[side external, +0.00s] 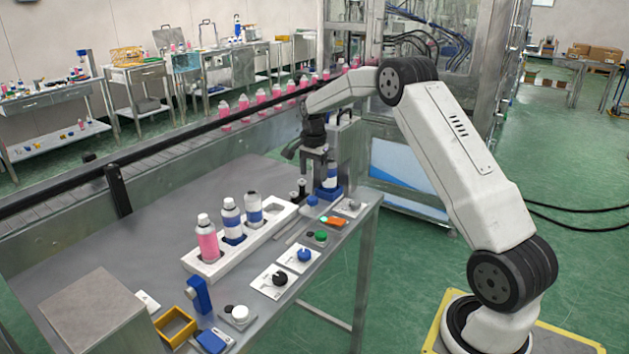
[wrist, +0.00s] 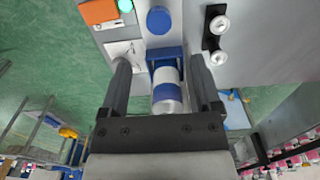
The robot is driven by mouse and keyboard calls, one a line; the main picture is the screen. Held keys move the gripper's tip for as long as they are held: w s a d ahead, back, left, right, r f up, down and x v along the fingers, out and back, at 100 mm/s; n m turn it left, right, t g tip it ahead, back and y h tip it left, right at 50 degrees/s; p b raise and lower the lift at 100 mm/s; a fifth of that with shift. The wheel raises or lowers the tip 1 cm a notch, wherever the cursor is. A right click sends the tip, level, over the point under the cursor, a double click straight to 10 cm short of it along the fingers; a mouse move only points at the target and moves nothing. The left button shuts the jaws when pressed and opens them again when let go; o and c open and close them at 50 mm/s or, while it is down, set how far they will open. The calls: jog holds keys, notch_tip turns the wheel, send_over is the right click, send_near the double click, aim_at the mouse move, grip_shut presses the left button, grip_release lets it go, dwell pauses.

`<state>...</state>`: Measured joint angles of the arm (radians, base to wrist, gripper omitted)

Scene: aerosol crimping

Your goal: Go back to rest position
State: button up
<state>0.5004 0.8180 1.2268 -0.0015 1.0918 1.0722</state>
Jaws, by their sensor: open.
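My gripper (side external: 316,156) is over the far right end of the steel table (side external: 150,225), just above a blue-and-white can (side external: 331,176) that stands upright in a blue holder (side external: 328,192). In the wrist view my gripper (wrist: 157,75) is open. Its two fingers are on either side of the can (wrist: 167,92), with a gap visible at each side. The blue holder (wrist: 164,54) shows beyond the can.
A white rack (side external: 208,268) holds a pink can (side external: 207,240) and two blue-and-white cans. Buttons and small parts line the table's right edge. A conveyor with pink cans (side external: 245,104) runs behind. A steel machine frame (side external: 362,30) stands close behind my arm.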

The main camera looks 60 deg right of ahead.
jog(key=shift+a, duration=0.15)
jog(key=shift+a+r, duration=0.1)
jog(key=shift+a, duration=0.2)
jog(key=s+a+n+t, duration=0.1)
jog(key=s+a+n, duration=0.55)
jog(key=a, duration=0.45)
jog(key=s+a+n+t, duration=0.1)
jog(key=s+a+n, duration=0.55)
jog(key=a, duration=0.45)
jog(key=s+a+f+n, duration=0.1)
jog(key=s+a+n, duration=0.3)
jog(key=s, duration=0.5)
jog(key=shift+a+f+n+t, duration=0.25)
jog(key=shift+f+n+t, duration=0.1)
jog(key=shift+n, duration=0.15)
